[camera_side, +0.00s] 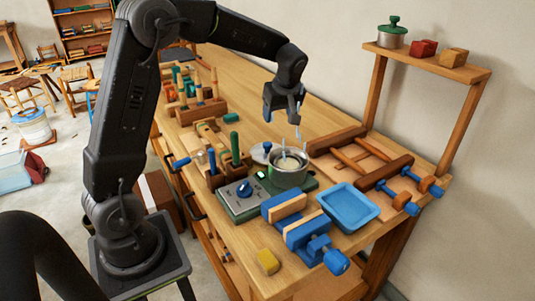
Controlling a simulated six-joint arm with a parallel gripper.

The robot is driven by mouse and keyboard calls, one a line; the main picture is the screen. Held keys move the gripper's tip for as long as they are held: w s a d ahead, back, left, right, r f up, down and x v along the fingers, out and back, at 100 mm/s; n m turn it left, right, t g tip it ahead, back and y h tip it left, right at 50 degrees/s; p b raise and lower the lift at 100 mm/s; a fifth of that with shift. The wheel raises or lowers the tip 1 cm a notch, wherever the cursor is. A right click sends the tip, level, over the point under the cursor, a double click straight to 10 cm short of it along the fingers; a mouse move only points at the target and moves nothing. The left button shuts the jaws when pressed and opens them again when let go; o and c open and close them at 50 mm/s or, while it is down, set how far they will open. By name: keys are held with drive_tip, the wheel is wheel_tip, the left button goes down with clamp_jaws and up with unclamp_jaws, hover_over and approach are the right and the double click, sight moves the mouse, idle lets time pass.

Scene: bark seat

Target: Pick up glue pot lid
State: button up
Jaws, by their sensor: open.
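A round silver lid (261,153) with a small blue knob lies just behind and left of the open metal glue pot (289,172). The pot stands on a green hot plate with a blue dial (240,192), and something pale, perhaps a brush, stands in it. My gripper (283,121) is open and empty, pointing down above the lid and pot, touching neither. Part of the lid's right edge is hard to tell from the pot's rim.
A tool rack (225,170) with upright handles stands left of the lid. A wooden clamp frame (362,158), blue vise (295,222) and blue tray (347,206) crowd the right and front. A green-lidded pot (392,35) stands on the high shelf.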

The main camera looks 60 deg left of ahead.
wheel_tip(320, 180, down, 3)
drive_tip(key=w+a+n, duration=0.2)
drive_tip(key=a, duration=0.1)
hover_over(268, 144)
drive_tip(key=d, duration=0.2)
drive_tip(key=shift+g, duration=0.3)
wheel_tip(268, 144, down, 7)
drive_tip(key=shift+w+d+f, duration=0.1)
drive_tip(key=shift+w+f, duration=0.05)
drive_tip(key=shift+x, duration=2.8)
drive_tip(key=shift+c, duration=0.4)
drive_tip(key=c, duration=0.9)
